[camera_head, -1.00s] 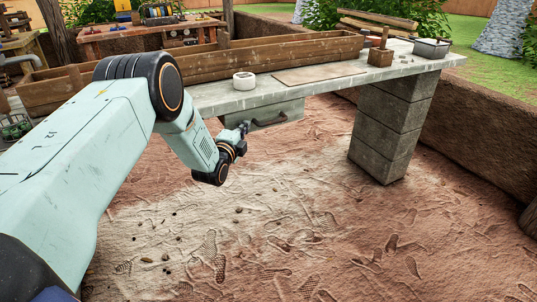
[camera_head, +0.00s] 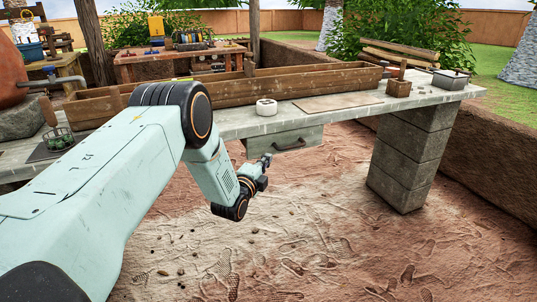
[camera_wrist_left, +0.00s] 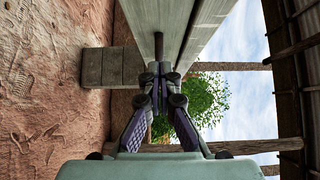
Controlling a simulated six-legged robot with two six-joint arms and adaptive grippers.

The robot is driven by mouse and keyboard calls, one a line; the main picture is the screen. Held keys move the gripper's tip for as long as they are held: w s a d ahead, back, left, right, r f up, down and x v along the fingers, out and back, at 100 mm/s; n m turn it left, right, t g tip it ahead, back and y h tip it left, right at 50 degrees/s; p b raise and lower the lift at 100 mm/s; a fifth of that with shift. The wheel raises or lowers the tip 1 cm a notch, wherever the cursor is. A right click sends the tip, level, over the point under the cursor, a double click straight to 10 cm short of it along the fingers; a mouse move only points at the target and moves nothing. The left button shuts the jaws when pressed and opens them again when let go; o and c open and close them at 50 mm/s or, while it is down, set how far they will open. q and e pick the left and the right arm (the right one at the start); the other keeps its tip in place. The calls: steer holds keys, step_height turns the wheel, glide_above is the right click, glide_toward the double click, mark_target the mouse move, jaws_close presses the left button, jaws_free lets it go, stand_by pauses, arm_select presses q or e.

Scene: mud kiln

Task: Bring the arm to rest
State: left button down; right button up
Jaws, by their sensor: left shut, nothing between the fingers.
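My left arm comes in from the left in the head view. Its gripper (camera_head: 265,160) is small there, in front of the stone table (camera_head: 230,122) and just left of the drawer handle. In the left wrist view my left gripper (camera_wrist_left: 160,70) is shut, its fingertips together and empty. The drawer (camera_head: 285,142) under the tabletop looks closed; its dark handle (camera_head: 290,146) faces me. Whether the gripper touches the drawer cannot be told. My right gripper does not show.
On the table stand a long wooden trough (camera_head: 290,84), a round white container (camera_head: 266,107), a flat board (camera_head: 338,103), a wooden box (camera_head: 398,88) and a grey lidded box (camera_head: 450,79). A block pillar (camera_head: 408,165) stands at right. The muddy floor in front is clear.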

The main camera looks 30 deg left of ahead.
arm_select(q)
steer(key=s+p, duration=0.2)
steer(key=s, duration=0.5)
steer(key=shift+d+f, duration=0.2)
steer(key=shift+d, duration=0.05)
